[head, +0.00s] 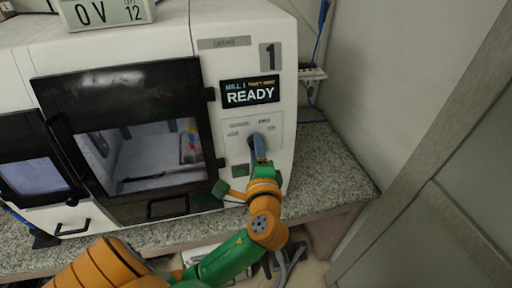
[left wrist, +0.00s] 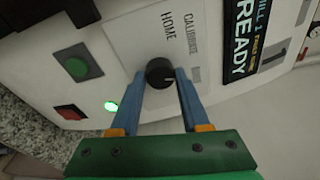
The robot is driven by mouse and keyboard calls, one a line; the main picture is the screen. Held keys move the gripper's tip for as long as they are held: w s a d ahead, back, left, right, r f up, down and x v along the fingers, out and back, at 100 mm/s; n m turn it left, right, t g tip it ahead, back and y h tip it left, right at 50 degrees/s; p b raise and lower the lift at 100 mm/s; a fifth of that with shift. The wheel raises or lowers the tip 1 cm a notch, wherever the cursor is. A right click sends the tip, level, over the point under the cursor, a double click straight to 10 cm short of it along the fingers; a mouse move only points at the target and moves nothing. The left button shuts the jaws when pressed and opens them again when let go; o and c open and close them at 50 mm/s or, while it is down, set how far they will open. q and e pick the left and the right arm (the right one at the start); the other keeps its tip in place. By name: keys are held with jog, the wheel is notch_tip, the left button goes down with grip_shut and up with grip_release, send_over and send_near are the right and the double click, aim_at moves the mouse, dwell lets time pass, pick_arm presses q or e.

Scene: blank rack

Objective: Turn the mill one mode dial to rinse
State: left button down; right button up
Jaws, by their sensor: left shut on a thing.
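The mill one mode dial (left wrist: 160,73) is a round black knob on the white panel of the mill (head: 247,42), below the READY display (head: 250,91). My left gripper (head: 257,141) reaches it from below. In the left wrist view its two blue fingers (left wrist: 161,77) are shut on the dial, one on each side. A small light mark shows on the dial's lower right. The labels HOME and CALIBRATE can be read beside the dial; the other labels, including any rinse label, are too small or hidden. My right gripper is not in view.
In the left wrist view, a green button (left wrist: 77,68), a red button (left wrist: 70,112) and a lit green lamp (left wrist: 110,106) lie near the left finger. The mill's dark windowed door (head: 130,185) is left of the panel. The granite counter (head: 335,175) is bare on the right.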

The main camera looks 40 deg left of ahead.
pick_arm(q)
jog(key=shift+c, duration=2)
grip_release()
jog(key=b+v, duration=0.2)
jog(key=v, duration=0.5)
